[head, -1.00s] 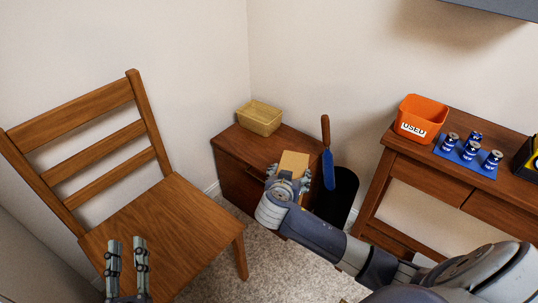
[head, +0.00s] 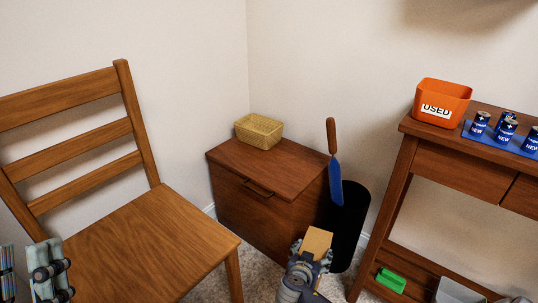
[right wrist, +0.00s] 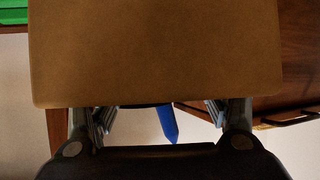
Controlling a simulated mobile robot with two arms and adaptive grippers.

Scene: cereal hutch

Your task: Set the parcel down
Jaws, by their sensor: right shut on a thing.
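The parcel, a small tan cardboard box (head: 317,241), is in my right gripper (head: 306,262), in front of the low wooden cabinet's right side in the head view. In the right wrist view the parcel (right wrist: 155,50) fills the upper middle, with my right gripper's fingers (right wrist: 160,118) at either side of its lower edge. No support shows under the parcel, and its underside is hidden. My left gripper (head: 30,272) is at the lower left by the chair, its fingers apart and nothing between them.
The low cabinet (head: 250,205) has a yellow basket (head: 259,131) at its back; the rest of its top is clear. A black bin (head: 347,228) with a blue-bladed tool (head: 335,180) stands right of it. A wooden chair (head: 150,240) is left, a side table (head: 460,170) right.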

